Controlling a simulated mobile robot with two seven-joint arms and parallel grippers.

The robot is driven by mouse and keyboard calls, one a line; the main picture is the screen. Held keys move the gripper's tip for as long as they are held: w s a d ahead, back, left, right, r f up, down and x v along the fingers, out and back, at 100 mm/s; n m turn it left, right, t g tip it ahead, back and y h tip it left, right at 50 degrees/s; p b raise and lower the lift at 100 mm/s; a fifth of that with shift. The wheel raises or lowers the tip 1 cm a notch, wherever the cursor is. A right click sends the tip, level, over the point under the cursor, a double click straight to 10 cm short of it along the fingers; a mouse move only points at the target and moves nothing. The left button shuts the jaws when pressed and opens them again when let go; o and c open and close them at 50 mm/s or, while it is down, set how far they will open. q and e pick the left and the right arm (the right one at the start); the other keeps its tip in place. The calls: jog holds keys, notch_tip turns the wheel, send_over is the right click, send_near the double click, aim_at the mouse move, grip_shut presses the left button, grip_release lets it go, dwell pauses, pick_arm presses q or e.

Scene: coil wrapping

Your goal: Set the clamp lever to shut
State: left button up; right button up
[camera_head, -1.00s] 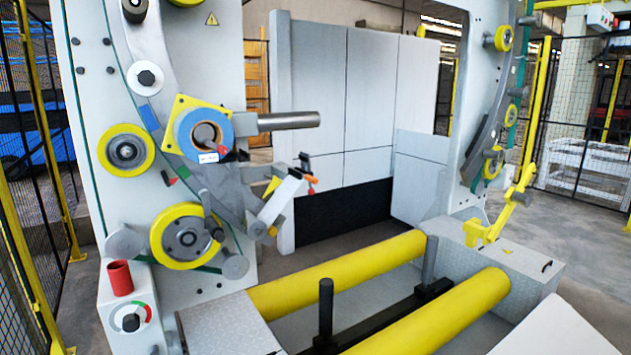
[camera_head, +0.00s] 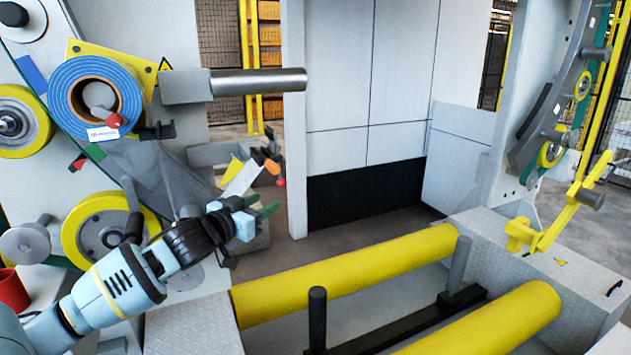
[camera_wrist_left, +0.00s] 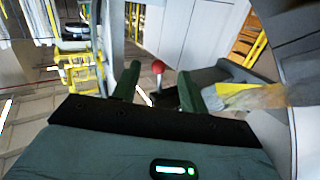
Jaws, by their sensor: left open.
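A lever with a red ball knob (camera_head: 281,182) sticks out beside an orange piece (camera_head: 272,166) at the end of a grey bracket on the machine's left side. I take it as the clamp lever. My left gripper (camera_head: 262,207) is open, its green fingertips just below and left of the red ball in the head view. In the left wrist view the red ball (camera_wrist_left: 157,67) on its thin stem shows between the two fingers of my left gripper (camera_wrist_left: 170,88), ahead of them; I cannot tell whether they touch. My right gripper is not in view.
A blue coil roll (camera_head: 95,98) sits upper left beside a thick grey bar (camera_head: 258,82). A yellow-and-white flap (camera_head: 240,177) lies close to the left fingers. Yellow rollers (camera_head: 340,272) lie low in front. The floor (camera_head: 345,228) behind them is clear.

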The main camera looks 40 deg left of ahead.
aim_at(278, 185)
pick_arm(q)
jog(key=shift+w+a+r, duration=0.2)
jog(key=shift+w+r, duration=0.15)
jog(key=shift+w, duration=1.05)
jog(key=shift+w+a+r, duration=0.15)
jog(key=shift+w+r, duration=0.25)
jog(key=shift+w, duration=0.95)
jog(key=shift+w+a+r, duration=0.2)
jog(key=shift+w+r, duration=0.15)
jog(key=shift+w, duration=1.05)
grip_shut()
